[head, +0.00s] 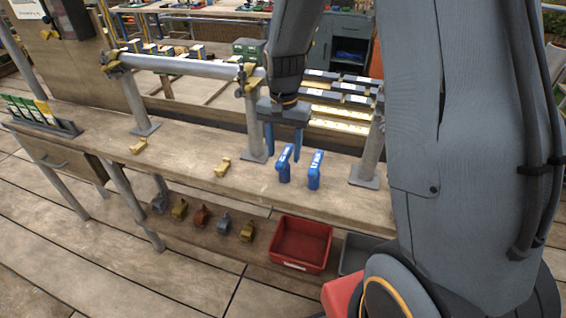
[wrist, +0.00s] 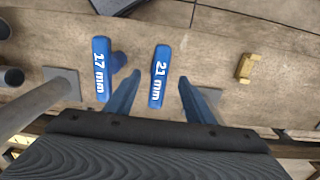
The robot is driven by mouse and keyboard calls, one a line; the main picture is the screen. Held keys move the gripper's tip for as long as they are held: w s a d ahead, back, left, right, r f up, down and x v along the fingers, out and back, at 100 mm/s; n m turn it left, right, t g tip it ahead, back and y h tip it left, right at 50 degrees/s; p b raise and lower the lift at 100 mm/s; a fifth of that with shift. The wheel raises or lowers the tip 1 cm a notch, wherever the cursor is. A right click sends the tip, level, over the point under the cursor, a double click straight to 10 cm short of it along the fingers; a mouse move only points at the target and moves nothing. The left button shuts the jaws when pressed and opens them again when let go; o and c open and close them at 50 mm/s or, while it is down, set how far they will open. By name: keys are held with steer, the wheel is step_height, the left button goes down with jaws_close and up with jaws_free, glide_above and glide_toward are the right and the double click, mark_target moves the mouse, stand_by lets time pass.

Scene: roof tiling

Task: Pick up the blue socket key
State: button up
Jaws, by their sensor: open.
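Two blue socket keys stand upright on the wooden bench. The left one in the head view (head: 284,172) is marked 21 mm in the wrist view (wrist: 159,76). The right one in the head view (head: 314,175) is marked 17 mm in the wrist view (wrist: 102,66). My gripper (head: 282,152) is open and points down over the 21 mm key. In the wrist view my gripper (wrist: 159,84) has one finger on each side of that key, with gaps showing. The 17 mm key is outside the fingers. Fingertip height is hard to tell.
A yellow clamp (head: 222,167) lies left of the keys, and also shows in the wrist view (wrist: 246,68). Grey posts (head: 255,125) and (head: 368,150) stand either side. The front bench top is mostly clear.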

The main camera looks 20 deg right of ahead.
steer(key=shift+s+d+f+p, duration=0.1)
steer(key=shift+f+p, duration=0.8)
steer(key=shift+f, duration=3.1)
steer(key=shift+c, duration=0.5)
jaws_close()
steer(key=shift+r, duration=0.1)
